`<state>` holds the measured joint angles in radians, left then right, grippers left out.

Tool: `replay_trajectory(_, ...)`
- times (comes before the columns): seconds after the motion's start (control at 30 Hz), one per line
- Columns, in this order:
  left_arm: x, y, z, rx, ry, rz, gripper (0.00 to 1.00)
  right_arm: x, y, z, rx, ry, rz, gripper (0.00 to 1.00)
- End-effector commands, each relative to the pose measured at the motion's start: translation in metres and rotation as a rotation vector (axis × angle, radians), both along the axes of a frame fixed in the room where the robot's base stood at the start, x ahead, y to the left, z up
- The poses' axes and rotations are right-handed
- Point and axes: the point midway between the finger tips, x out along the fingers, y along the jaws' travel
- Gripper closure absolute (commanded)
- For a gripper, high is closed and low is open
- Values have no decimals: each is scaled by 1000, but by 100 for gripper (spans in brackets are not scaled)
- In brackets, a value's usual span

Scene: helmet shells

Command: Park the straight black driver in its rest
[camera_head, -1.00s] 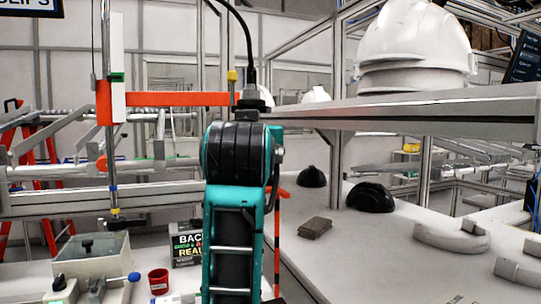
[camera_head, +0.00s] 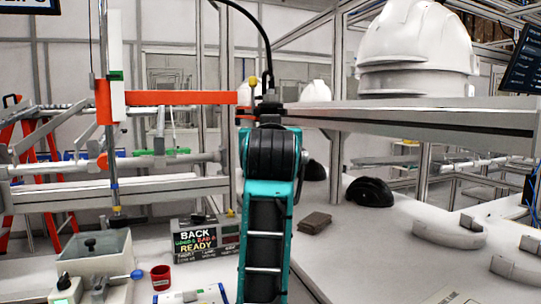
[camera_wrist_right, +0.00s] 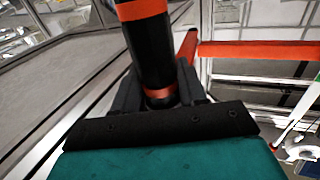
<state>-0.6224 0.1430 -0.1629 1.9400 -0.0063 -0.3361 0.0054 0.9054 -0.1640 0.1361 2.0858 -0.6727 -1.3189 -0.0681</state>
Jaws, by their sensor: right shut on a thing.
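The driver (camera_wrist_right: 145,50) is a black cylinder with orange bands in the right wrist view. My right gripper (camera_wrist_right: 160,92) is shut around it. In the head view my teal right arm reaches up the middle and mostly hides the gripper and the driver. A black cable (camera_head: 262,40) arches down to the dark top of the tool (camera_head: 268,98). An orange bar (camera_head: 175,98) runs from the left and ends beside that tool, by a yellow knob; it also shows in the right wrist view (camera_wrist_right: 262,50). I cannot tell which part is the rest. My left gripper is out of view.
On the bench lie a black shell (camera_head: 370,192), a brown block (camera_head: 314,223) and curved grey fixtures (camera_head: 450,232). At left are a red cup (camera_head: 160,278), a sign box (camera_head: 197,241) and a grey box (camera_head: 92,255).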

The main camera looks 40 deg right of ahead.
Motion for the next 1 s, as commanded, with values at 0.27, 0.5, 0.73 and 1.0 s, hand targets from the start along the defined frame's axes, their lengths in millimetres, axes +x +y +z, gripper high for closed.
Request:
replay_trajectory(0.27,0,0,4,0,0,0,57,0,0,0,1,-1,0,54)
replay_trajectory(0.5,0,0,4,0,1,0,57,0,0,1,0,0,0,31)
replay_trajectory(0.73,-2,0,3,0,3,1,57,0,0,-2,3,5,0,25)
replay_trajectory(1.0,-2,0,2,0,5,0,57,0,0,0,2,2,0,0)
